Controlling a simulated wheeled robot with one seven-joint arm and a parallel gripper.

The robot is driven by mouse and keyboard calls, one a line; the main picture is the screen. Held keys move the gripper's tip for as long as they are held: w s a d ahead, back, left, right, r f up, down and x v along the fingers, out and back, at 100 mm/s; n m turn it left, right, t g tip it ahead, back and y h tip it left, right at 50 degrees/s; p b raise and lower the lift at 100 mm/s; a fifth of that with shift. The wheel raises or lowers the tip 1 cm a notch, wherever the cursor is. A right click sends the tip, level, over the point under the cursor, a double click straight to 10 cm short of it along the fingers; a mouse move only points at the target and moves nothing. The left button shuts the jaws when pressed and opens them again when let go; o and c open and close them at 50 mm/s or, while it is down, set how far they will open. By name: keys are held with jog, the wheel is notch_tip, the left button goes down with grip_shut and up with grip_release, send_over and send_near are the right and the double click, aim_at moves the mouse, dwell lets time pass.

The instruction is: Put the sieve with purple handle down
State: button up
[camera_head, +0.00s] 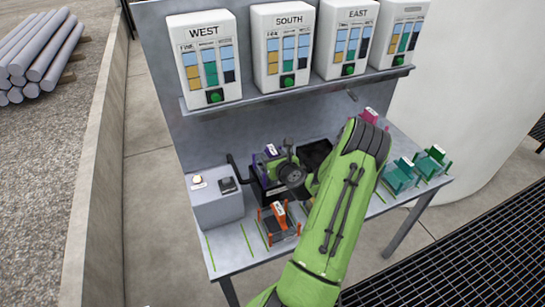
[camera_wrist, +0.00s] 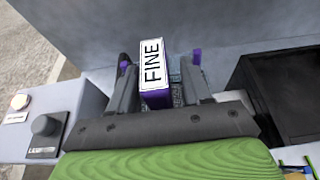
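The sieve with purple handle (camera_head: 268,156) is at the black box on the bench, left of my gripper's wrist. Its white label reading FINE (camera_wrist: 152,64) faces the wrist camera, with purple parts showing below and beside it. My gripper (camera_wrist: 158,70) has one finger on each side of the labelled handle. The left finger looks close to it; a narrow strip of grey mesh shows toward the right finger. I cannot tell whether the fingers press on the handle. The sieve's underside is hidden, so I cannot tell whether it rests or hangs.
A grey block with a button and a dark knob (camera_wrist: 46,126) stands left. An open black bin (camera_wrist: 285,95) is right. An orange sieve (camera_head: 279,221) stands in front; green ones (camera_head: 399,176) stand right. Labelled dispensers (camera_head: 204,58) line the shelf above.

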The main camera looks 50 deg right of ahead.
jog(key=shift+r, duration=0.25)
jog(key=b+v, duration=0.1)
jog(key=v, duration=1.1)
jog(key=w+a+r+n+g+y, duration=0.15)
jog(key=w+a+n+y, duration=0.25)
jog(key=a+n, duration=0.7)
jog(key=w+a+r+n+g+y, duration=0.15)
jog(key=w+a+n+y, duration=0.35)
jog(key=a+n, duration=0.55)
jog(key=s+a+r+n+g, duration=0.3)
jog(key=s+a+r+n, duration=0.15)
jog(key=a+n, duration=0.45)
jog(key=s+a+r+n, duration=0.1)
jog(key=s+r+n, duration=0.1)
jog(key=s+n, duration=0.2)
jog(key=s+a+r+n+h, duration=0.1)
jog(key=s+r+n, duration=0.1)
jog(key=s+n, duration=0.1)
jog(key=s+a+r+n, duration=0.2)
jog(key=s+r+n, duration=0.1)
jog(key=s+n, duration=0.1)
jog(key=shift+s+n+h, duration=0.35)
jog(key=shift+s+h, duration=0.05)
jog(key=shift+s, duration=0.15)
